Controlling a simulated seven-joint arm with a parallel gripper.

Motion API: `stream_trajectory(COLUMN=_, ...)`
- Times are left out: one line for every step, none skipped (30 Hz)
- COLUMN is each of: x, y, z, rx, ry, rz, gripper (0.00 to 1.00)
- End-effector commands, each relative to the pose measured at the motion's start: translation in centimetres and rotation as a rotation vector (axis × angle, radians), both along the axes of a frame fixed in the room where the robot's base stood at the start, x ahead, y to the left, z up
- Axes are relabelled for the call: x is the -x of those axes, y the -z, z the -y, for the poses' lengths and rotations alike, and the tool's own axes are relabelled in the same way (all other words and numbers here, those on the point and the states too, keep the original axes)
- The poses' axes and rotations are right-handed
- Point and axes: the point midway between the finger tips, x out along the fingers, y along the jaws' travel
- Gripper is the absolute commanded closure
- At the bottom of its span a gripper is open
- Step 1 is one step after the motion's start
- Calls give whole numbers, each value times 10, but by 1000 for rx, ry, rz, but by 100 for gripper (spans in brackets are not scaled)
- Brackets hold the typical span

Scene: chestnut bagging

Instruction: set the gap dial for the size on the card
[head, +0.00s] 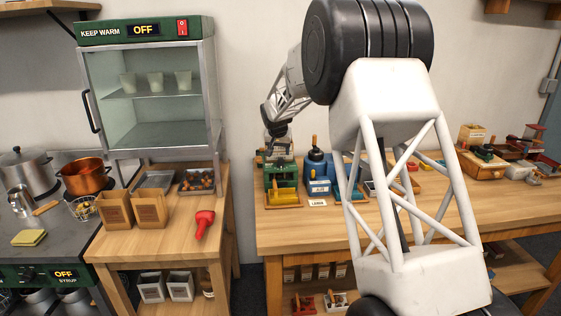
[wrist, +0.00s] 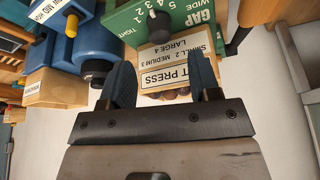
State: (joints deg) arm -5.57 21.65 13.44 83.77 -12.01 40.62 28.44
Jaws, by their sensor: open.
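The green nut press (head: 285,173) stands on the wooden bench in the head view. In the wrist view its green panel (wrist: 190,12) appears upside down, with a GAP scale from TIGHT to WIDE. A plate (wrist: 178,47) below reads SMALL 2, MEDIUM 3, LARGE 4. A small white card (head: 317,202) stands in front of the machines and seems to read LARGE. My gripper (wrist: 161,72) is open and empty, its fingers pointing toward the knob, which lies beyond the tips.
A blue machine (head: 319,172) stands close to the right of the press. My arm hides part of the bench.

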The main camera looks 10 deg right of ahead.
Motion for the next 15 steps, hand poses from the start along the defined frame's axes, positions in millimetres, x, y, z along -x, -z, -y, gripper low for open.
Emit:
stream_trajectory(x=-2, y=5, z=1, rx=1, ry=0, rz=-1, gripper=43)
stream_trajectory(x=-3, y=8, z=1, rx=1, ry=0, rz=-1, gripper=43)
stream_trajectory(x=-4, y=11, z=1, rx=1, ry=0, rz=-1, gripper=43)
stream_trajectory(x=-5, y=14, z=2, rx=1, ry=0, rz=-1, gripper=43)
stream_trajectory(x=-7, y=18, z=2, rx=0, ry=0, rz=-1, gripper=43)
stream_trajectory(x=-9, y=22, z=3, rx=0, ry=0, rz=-1, gripper=43)
stream_trajectory(x=-10, y=26, z=3, rx=0, ry=0, rz=-1, gripper=43)
stream_trajectory(x=-11, y=29, z=3, rx=1, ry=0, rz=-1, gripper=43)
stream_trajectory(x=-13, y=33, z=4, rx=1, ry=0, rz=-1, gripper=43)
stream_trajectory(x=-14, y=36, z=4, rx=1, ry=0, rz=-1, gripper=43)
stream_trajectory(x=-16, y=39, z=5, rx=1, ry=0, rz=-1, gripper=43)
stream_trajectory(x=-17, y=43, z=5, rx=0, ry=0, rz=0, gripper=43)
stream_trajectory(x=-18, y=46, z=5, rx=0, ry=0, rz=0, gripper=43)
stream_trajectory(x=-20, y=49, z=6, rx=0, ry=0, rz=0, gripper=43)
stream_trajectory(x=-21, y=52, z=6, rx=0, ry=0, rz=0, gripper=43)
